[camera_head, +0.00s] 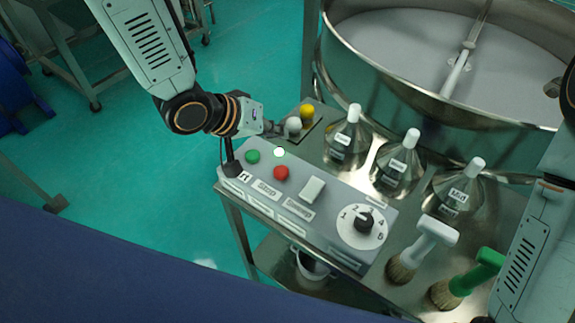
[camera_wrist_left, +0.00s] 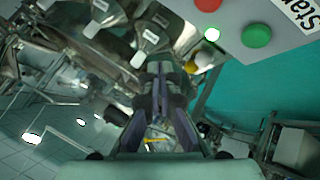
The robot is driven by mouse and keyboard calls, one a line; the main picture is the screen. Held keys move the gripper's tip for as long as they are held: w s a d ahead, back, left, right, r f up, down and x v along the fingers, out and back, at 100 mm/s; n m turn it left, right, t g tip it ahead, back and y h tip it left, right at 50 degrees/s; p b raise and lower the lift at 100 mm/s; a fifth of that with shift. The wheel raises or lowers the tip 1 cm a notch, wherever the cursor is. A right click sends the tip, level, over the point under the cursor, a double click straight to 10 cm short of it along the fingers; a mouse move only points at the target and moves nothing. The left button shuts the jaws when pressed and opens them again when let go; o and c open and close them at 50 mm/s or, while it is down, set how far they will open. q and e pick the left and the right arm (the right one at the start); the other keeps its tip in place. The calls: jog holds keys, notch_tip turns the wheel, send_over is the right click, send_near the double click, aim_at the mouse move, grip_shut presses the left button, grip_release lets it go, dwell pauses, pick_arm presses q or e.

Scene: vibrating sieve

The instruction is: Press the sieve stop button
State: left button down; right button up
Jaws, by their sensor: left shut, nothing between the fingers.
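The grey sieve control panel (camera_head: 325,229) stands on a metal cart in the head view. Its red button (camera_head: 281,172) sits above the Stop label (camera_head: 266,188), and the green button (camera_head: 252,156) is to its left. In the left wrist view the red button (camera_wrist_left: 208,4) is cut by the top edge, near the green button (camera_wrist_left: 256,35). My left gripper (camera_head: 281,129) is shut and empty, beyond the panel's back edge and apart from the red button. It also shows shut in the left wrist view (camera_wrist_left: 162,75). My right gripper is out of view.
A white knob (camera_head: 293,125) and a yellow knob (camera_head: 307,110) are close by my left gripper. The large round sieve (camera_head: 450,104) is behind.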

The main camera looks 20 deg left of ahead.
pick_arm(q)
jog(key=b, duration=0.4)
send_over(277, 173)
jog(key=f, duration=0.5)
jog(key=shift+w+d, duration=0.15)
jog(key=shift+w, duration=0.05)
jog(key=shift+a+f+b, duration=0.2)
jog(key=shift+f+b, duration=0.35)
jog(key=shift+f, duration=0.25)
jog(key=shift+s+f+b, duration=0.15)
jog(key=shift+f+b, duration=0.4)
jog(key=shift+f, duration=0.25)
jog(key=shift+d+f, duration=0.2)
jog(key=shift+f, duration=0.15)
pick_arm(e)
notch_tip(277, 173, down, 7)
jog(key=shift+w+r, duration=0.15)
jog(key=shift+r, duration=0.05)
pick_arm(q)
jog(key=shift+a, duration=0.15)
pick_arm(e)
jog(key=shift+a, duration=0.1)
